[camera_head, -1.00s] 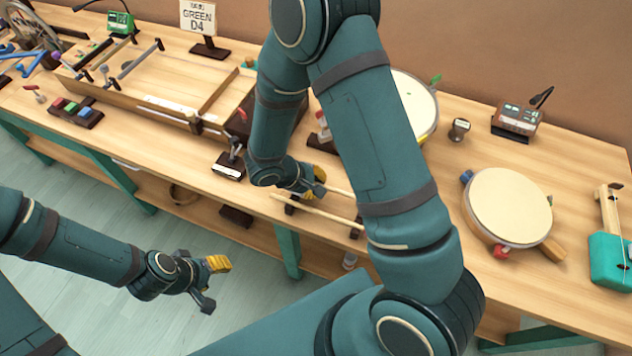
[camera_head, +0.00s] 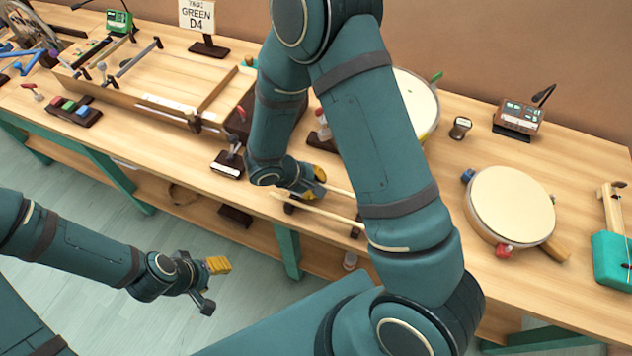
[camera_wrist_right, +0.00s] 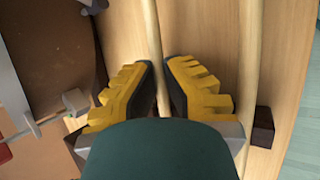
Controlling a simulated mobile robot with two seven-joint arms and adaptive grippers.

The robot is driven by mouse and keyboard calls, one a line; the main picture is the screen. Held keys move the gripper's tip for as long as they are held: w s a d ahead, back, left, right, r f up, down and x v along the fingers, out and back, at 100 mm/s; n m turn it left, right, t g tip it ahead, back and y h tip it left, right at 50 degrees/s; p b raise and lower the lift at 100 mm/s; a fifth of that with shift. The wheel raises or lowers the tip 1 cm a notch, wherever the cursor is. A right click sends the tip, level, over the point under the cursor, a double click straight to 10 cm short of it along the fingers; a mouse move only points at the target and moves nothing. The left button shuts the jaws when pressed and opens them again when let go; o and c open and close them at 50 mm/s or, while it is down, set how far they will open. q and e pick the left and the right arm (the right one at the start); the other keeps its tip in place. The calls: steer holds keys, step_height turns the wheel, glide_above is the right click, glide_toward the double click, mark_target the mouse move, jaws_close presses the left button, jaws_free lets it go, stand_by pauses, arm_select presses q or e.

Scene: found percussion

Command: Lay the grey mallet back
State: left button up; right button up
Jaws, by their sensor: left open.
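In the head view my right gripper (camera_head: 317,183) is low over the front of the bench. In the right wrist view its yellow-backed fingers (camera_wrist_right: 160,75) are close together on both sides of a pale wooden stick (camera_wrist_right: 150,25), shut on it. The stick also shows in the head view (camera_head: 339,190). A second stick (camera_wrist_right: 247,65) lies parallel beside it, on dark supports, and also shows in the head view (camera_head: 315,211). No grey head shows on either stick, so I cannot tell which is the grey mallet. My left gripper (camera_head: 218,283) is open and empty, off the bench front.
A round drum (camera_head: 510,205) with a wooden handle is at right, beside a teal stringed instrument (camera_head: 612,260). A wooden frame (camera_head: 205,85) with grey-headed tools fills the left. A small labelled stand (camera_head: 228,165) is close left of my right gripper.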

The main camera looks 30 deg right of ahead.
steer(key=o, duration=0.5)
steer(key=shift+c, duration=0.2)
steer(key=v, duration=1.2)
